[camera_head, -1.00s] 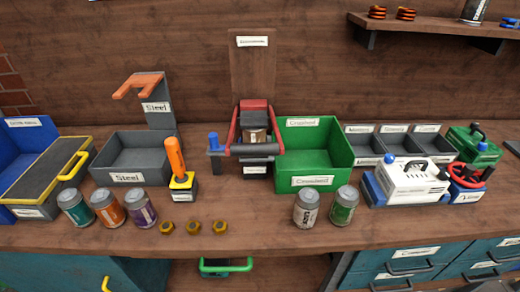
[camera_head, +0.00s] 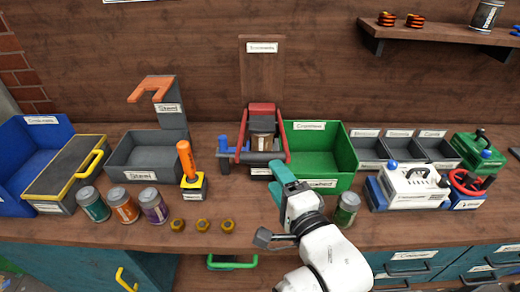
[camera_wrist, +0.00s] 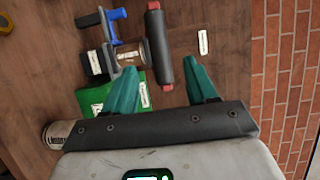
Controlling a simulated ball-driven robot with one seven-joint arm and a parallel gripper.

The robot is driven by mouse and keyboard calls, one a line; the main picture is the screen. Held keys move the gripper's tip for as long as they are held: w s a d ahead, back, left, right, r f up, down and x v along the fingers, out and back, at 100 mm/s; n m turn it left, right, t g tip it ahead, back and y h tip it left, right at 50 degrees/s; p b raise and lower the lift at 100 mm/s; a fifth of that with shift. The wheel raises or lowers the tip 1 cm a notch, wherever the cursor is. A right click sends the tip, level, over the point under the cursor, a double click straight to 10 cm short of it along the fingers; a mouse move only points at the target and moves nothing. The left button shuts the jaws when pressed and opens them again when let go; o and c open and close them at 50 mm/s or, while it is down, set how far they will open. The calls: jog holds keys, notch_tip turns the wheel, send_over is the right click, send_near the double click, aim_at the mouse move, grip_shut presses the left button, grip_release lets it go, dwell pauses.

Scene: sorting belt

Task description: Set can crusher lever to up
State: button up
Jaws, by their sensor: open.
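The can crusher (camera_head: 262,117) stands at the back middle of the bench, with a can (camera_head: 262,142) inside it. In the wrist view the crossbar (camera_wrist: 160,50) with red ends lies just beyond the gap between my fingers. My gripper (camera_head: 284,178) has teal fingers and is open and empty, in front and to the right of the crossbar. The gripper in the wrist view (camera_wrist: 162,82) shows nothing between its fingertips. I cannot tell the exact distance to the crossbar.
A green crate (camera_head: 345,150) stands right of the crusher, close behind my gripper. A blue handle (camera_head: 222,142) sits at the crusher's left. A green-labelled can (camera_head: 347,210) stands right of my arm. A pale can (camera_wrist: 57,133) shows in the wrist view. An orange-handled device (camera_head: 190,170) stands left.

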jog(key=p+x, duration=0.1)
jog(key=x, duration=0.9)
jog(key=shift+w, duration=0.25)
jog(key=shift+f, duration=0.1)
jog(key=shift+c, duration=0.5)
grip_shut()
